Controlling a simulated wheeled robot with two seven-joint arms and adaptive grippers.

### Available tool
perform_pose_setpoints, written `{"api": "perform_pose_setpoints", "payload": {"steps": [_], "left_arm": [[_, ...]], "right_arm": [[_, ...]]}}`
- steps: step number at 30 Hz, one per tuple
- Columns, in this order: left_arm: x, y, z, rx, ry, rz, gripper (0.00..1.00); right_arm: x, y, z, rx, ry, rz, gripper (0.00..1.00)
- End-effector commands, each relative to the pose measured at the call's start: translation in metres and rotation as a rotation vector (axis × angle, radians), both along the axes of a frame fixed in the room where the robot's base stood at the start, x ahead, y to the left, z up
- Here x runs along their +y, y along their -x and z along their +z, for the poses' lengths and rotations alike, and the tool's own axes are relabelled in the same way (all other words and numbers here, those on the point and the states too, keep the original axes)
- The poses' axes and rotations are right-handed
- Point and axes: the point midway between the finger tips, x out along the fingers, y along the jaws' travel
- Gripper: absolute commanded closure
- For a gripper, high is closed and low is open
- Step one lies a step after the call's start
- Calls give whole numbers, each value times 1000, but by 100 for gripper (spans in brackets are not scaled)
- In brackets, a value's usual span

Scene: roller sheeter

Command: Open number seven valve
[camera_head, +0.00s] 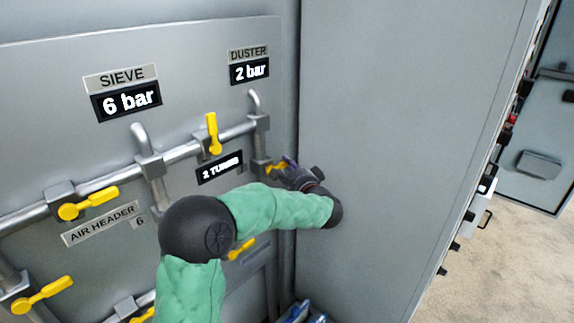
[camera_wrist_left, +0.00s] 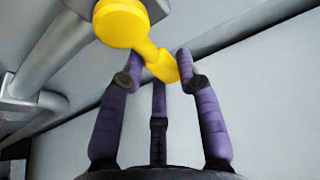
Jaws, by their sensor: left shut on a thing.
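A yellow valve handle (camera_head: 276,168) sits on the vertical pipe below the DUSTER 2 bar sign, at the right end of the pipe panel. My left gripper (camera_head: 288,171) is at this handle and shut on it. In the left wrist view the handle (camera_wrist_left: 122,24) comes down from the top, and its narrow end lies between the purple fingers of my gripper (camera_wrist_left: 160,62). No number seven is readable beside this valve; my arm and gripper cover part of that area. My right gripper is not in view.
Other yellow valve handles sit on the pipes, one upright (camera_head: 212,133) above the 2 TURNER label (camera_head: 220,168) and one at AIR HEADER 6 (camera_head: 88,203). A large grey cabinet wall (camera_head: 400,130) stands close to the right of my gripper. Open floor (camera_head: 500,260) lies beyond it.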

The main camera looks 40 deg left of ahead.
Motion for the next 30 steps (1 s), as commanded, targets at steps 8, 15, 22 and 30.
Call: {"api": "perform_pose_setpoints", "payload": {"steps": [8,15,22,30], "left_arm": [[0,5,-10,234,-16,1,100],[0,11,-20,464,-37,0,100],[2,21,-28,683,-54,0,100],[2,33,-36,939,-77,-1,100]], "right_arm": [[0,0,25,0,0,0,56],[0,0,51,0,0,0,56],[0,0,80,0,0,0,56],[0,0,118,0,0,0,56]]}}
